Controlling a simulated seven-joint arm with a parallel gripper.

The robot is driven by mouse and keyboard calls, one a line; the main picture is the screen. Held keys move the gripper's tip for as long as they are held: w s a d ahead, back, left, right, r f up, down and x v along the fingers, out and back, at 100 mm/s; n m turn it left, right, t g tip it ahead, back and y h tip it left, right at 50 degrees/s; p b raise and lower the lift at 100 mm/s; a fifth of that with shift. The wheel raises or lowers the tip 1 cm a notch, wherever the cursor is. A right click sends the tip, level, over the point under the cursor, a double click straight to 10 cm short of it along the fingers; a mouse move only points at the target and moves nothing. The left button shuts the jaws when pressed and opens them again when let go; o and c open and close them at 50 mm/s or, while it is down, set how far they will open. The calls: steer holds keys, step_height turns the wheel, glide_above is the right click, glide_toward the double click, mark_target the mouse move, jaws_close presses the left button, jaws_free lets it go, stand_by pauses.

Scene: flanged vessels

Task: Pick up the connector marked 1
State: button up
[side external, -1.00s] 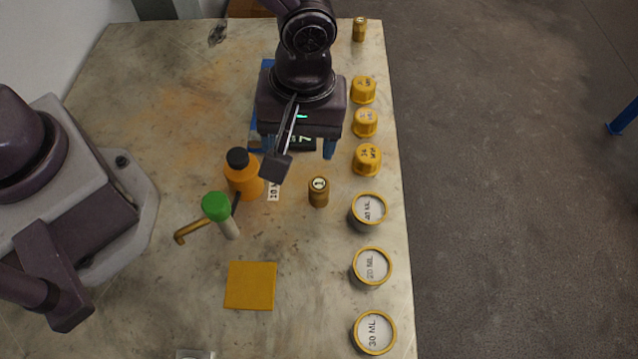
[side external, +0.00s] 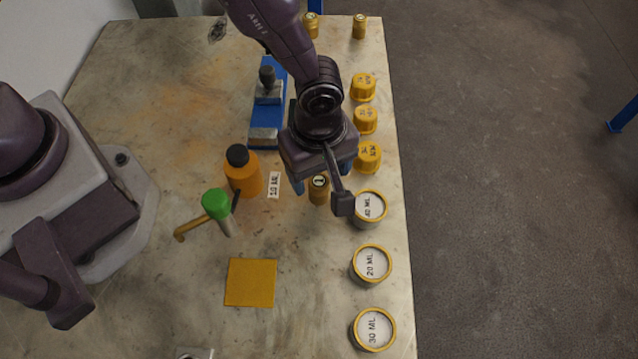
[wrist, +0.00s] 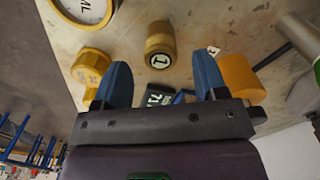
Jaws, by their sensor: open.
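The connector marked 1 (side external: 318,192) is a small brass-coloured cylinder standing upright on the table, with a black 1 on its pale top. In the side view its upper part is just below my gripper (side external: 318,178), which partly covers it. In the wrist view the connector (wrist: 160,48) lies ahead of the gap between my two blue fingers (wrist: 161,75). My gripper is open and empty, with the connector apart from both fingers in that view.
An orange bottle (side external: 243,173) stands left of the connector. Yellow caps (side external: 368,157) and round vessels (side external: 370,207) line the right edge. A green-capped tube (side external: 216,206), a yellow square (side external: 250,284) and a blue fixture (side external: 264,138) are nearby. Two other brass connectors (side external: 359,28) stand at the back.

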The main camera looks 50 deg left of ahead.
mark_target(319, 181)
steer(key=f, duration=0.4)
steer(key=shift+s+d+f, duration=0.1)
steer(key=shift+d+f, duration=0.1)
steer(key=shift+c, duration=0.5)
steer(key=c, duration=1)
